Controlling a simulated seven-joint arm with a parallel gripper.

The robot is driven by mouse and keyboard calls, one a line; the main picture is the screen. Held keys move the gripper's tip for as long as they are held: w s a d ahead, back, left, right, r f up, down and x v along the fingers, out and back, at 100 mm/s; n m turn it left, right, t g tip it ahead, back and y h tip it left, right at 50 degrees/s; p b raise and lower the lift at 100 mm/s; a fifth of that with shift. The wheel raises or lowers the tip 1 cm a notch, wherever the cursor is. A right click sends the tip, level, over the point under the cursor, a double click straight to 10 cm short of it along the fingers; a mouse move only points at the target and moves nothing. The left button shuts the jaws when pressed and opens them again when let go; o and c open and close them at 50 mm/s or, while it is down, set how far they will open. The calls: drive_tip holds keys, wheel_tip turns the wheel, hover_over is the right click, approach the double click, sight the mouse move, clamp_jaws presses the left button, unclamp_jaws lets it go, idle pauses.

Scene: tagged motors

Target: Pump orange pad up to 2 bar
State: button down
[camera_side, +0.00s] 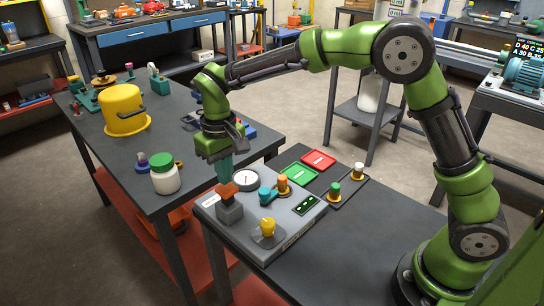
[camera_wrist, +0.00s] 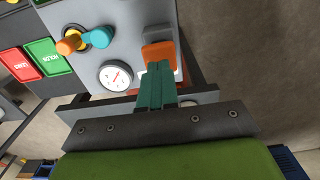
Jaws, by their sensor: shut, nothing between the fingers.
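The orange pad (camera_side: 230,188) sits on top of a grey block at the left corner of the grey panel (camera_side: 285,238). It also shows in the wrist view (camera_wrist: 158,53). My gripper (camera_side: 225,178), with teal fingers, is shut and empty, pointing down at the pad; in the wrist view its fingertips (camera_wrist: 158,66) overlap the pad's near edge. I cannot tell whether they touch or press it. The round white gauge (camera_wrist: 115,76) has a red needle; its reading is too small to tell. It also shows in the side view (camera_side: 245,180).
Beside the gauge is an orange and teal valve (camera_wrist: 85,42). The panel also carries a yellow bulb (camera_side: 267,228) and a small display (camera_side: 307,205). Green (camera_side: 298,175) and red (camera_side: 318,160) plates and capped pegs (camera_side: 334,192) lie behind. A green-lidded jar (camera_side: 166,178) stands on the left bench.

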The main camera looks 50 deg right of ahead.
drive_tip(key=shift+f, duration=0.1)
drive_tip(key=shift+f, duration=1.8)
drive_tip(key=shift+r, duration=1.9)
drive_tip(key=shift+f, duration=1.9)
drive_tip(key=shift+r, duration=1.9)
drive_tip(key=shift+f, duration=0.1)
